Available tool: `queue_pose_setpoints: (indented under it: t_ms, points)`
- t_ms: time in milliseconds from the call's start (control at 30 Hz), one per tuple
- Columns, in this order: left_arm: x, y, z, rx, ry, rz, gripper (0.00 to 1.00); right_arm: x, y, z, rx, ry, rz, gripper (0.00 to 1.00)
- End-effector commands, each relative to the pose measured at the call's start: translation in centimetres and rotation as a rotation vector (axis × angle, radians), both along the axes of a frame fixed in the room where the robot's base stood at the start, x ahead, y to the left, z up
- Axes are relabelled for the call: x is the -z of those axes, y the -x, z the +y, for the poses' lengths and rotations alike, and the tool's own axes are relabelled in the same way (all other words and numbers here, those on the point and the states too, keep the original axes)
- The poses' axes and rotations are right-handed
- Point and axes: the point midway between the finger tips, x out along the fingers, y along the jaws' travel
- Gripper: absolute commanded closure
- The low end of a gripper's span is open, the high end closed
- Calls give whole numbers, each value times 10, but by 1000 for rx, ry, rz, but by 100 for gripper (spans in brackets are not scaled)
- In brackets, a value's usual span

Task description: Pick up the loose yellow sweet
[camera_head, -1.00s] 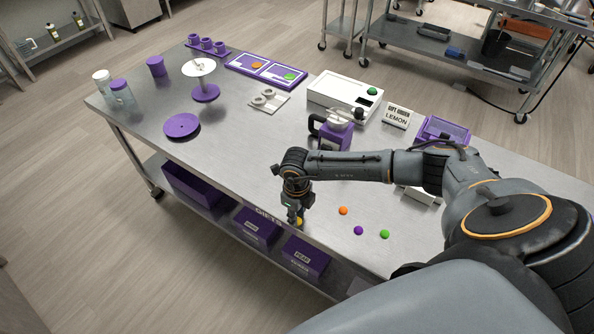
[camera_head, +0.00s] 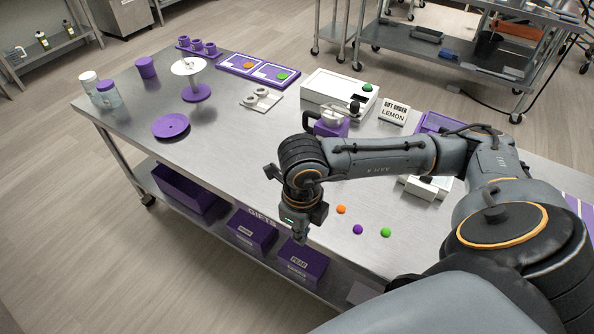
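My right gripper (camera_head: 299,236) points down over the front edge of the steel table, left of the loose sweets. Its fingers are small and dark here, and I cannot tell whether they are open or shut. The yellow sweet does not show; it may be hidden in or behind the gripper. An orange sweet (camera_head: 341,209), a purple sweet (camera_head: 358,229) and a green sweet (camera_head: 386,232) lie loose on the table to the right of the gripper. My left gripper is out of view.
The steel table (camera_head: 225,160) has free room at its middle left. A purple-and-white tray (camera_head: 257,70) holds an orange and a green sweet. Purple bins (camera_head: 302,262) sit on the shelf below.

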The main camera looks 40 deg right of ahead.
Motion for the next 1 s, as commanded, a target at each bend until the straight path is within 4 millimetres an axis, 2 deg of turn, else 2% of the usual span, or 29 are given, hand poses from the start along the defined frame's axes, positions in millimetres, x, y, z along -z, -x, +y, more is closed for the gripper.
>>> queue_pose_setpoints:
  t_ms: [167,467,833,867,1000]
  points:
    - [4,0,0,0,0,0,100,-5,10,5,-1,1,-1,100]
    - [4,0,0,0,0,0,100,-6,11,6,0,0,-1,100]
    - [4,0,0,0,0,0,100,-6,11,6,0,0,-1,24]
    - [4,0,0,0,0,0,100,-6,11,6,0,0,-1,20]
    - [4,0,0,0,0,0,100,-6,11,6,0,0,-1,20]
